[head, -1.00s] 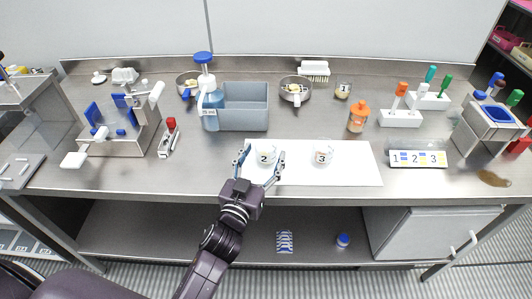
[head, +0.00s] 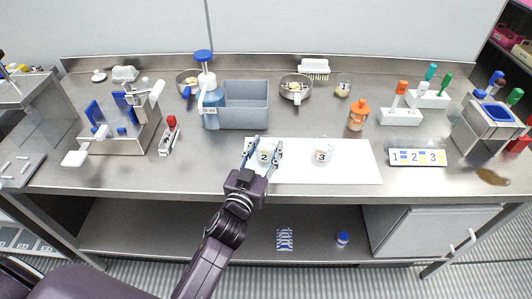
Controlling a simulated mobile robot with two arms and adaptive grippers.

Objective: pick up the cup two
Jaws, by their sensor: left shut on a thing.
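Cup two (head: 265,156), a small clear cup with pale contents and a "2" label, is at the left end of the white mat (head: 350,176). My left gripper (head: 263,150) reaches over the front table edge with one finger on each side of the cup and is shut on it. I cannot tell whether the cup's base is off the mat. Cup three (head: 322,154), with a "3" label, stands on the mat to the right. Cup one (head: 343,88) stands at the back. My right gripper is not in view.
A grey bin (head: 245,105) and a blue pump bottle (head: 211,100) stand behind the mat. An orange-capped jar (head: 358,115) stands behind its right part. A 1-2-3 label board (head: 418,157) lies right of the mat. The mat's right end is clear.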

